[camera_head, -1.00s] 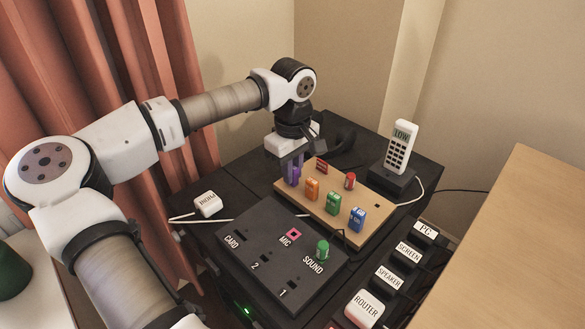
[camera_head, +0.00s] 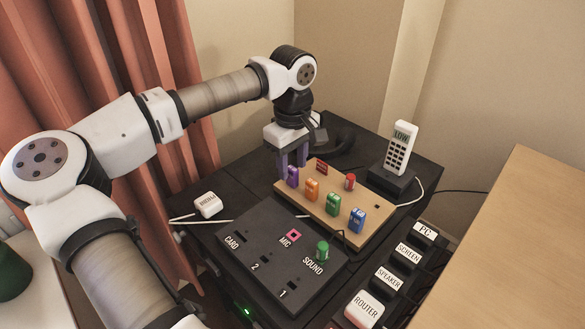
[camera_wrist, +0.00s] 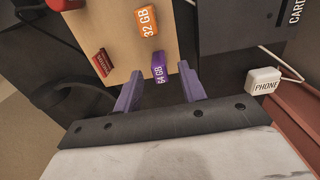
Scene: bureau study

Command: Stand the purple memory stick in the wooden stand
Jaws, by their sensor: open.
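The purple memory stick (camera_head: 292,177) stands upright at the near-left corner of the wooden stand (camera_head: 318,209). It also shows in the wrist view (camera_wrist: 159,67), with its "64 GB" label, at the stand's edge. My gripper (camera_head: 291,160) is open and empty, behind the stick in the head view. In the wrist view its purple fingers (camera_wrist: 161,72) are spread to either side of the stick, with a gap on each side. How deep the stick sits in its slot is hidden.
Orange (camera_head: 312,189), green (camera_head: 333,204) and blue (camera_head: 357,219) sticks stand on the wooden stand, with red pieces behind. A black panel (camera_head: 262,262) with labelled slots lies in front. A white handset (camera_head: 402,147) stands at the back right, a PHONE plug (camera_head: 208,204) at the left.

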